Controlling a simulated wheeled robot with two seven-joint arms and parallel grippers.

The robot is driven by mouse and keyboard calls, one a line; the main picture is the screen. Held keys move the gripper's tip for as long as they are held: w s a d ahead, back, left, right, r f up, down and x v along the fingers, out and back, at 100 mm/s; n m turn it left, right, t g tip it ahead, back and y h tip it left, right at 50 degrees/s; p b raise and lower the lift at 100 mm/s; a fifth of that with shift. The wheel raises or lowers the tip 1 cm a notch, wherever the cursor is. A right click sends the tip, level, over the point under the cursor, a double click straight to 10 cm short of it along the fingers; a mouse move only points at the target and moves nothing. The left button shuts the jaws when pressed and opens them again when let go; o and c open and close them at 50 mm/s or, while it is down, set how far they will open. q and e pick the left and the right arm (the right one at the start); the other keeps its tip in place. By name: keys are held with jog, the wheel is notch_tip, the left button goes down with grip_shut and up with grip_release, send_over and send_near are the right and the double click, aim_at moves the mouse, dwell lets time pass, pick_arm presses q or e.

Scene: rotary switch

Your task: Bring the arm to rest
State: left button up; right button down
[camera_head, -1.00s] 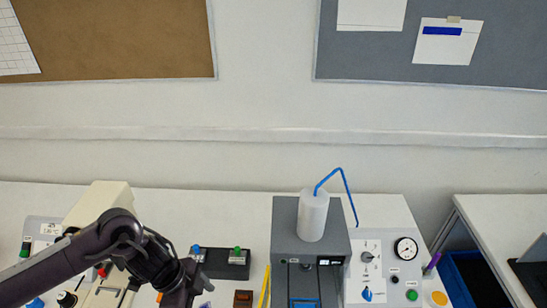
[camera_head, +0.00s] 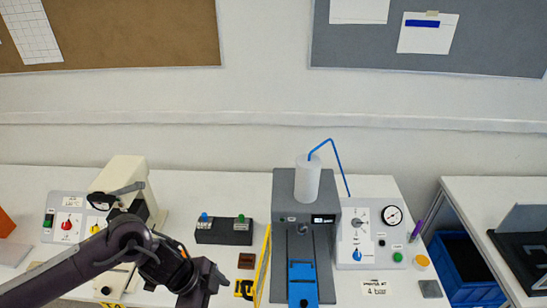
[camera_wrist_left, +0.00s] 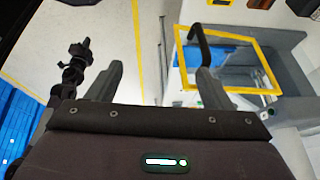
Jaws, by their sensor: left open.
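My left arm comes in from the lower left in the head view. Its gripper (camera_head: 206,284) is over the front part of the table, in front of the black block with blue and green buttons (camera_head: 223,231). In the left wrist view the two fingers (camera_wrist_left: 156,82) stand apart with nothing between them. A red rotary knob (camera_head: 68,226) sits on the grey panel at the left. A blue rotary knob (camera_head: 357,254) sits on the white panel at the right. The gripper touches neither knob. My right gripper is out of view.
A cream machine (camera_head: 124,178) stands behind my arm. A grey machine with a white bottle (camera_head: 307,180) stands right of my gripper. A yellow-framed clear panel (camera_wrist_left: 228,58) is close to the right finger in the wrist view. A pressure gauge (camera_head: 392,215) is at right.

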pick_arm(q)
jog(key=w+d+r+n+t+h, duration=0.1)
jog(key=d+r+t, duration=0.2)
jog(key=d, duration=0.4)
jog(key=w+d+r+n+t+h, duration=0.1)
jog(key=d+r+n+t, duration=0.15)
jog(key=d, duration=0.35)
jog(key=s+a+r+n+t+y, duration=0.15)
jog(key=a+n+y, duration=0.25)
jog(key=a+n, duration=0.45)
jog(key=s+a+f+n+g+y, duration=0.3)
jog(key=s+a+n+g, duration=0.15)
jog(key=s+a, duration=0.55)
notch_tip(320, 180, down, 36)
jog(key=a+g+b, duration=0.1)
jog(key=b, duration=0.6)
jog(key=s+a+f+b, duration=0.2)
jog(key=s+f+b, duration=0.1)
jog(key=s+f, duration=0.7)
jog(key=s+a+f+g+b, duration=0.1)
jog(key=s+f+b, duration=0.2)
jog(key=s+f, duration=0.7)
notch_tip(320, 180, down, 6)
jog(key=shift+s+a+r, duration=0.15)
jog(key=shift+s+a, duration=0.25)
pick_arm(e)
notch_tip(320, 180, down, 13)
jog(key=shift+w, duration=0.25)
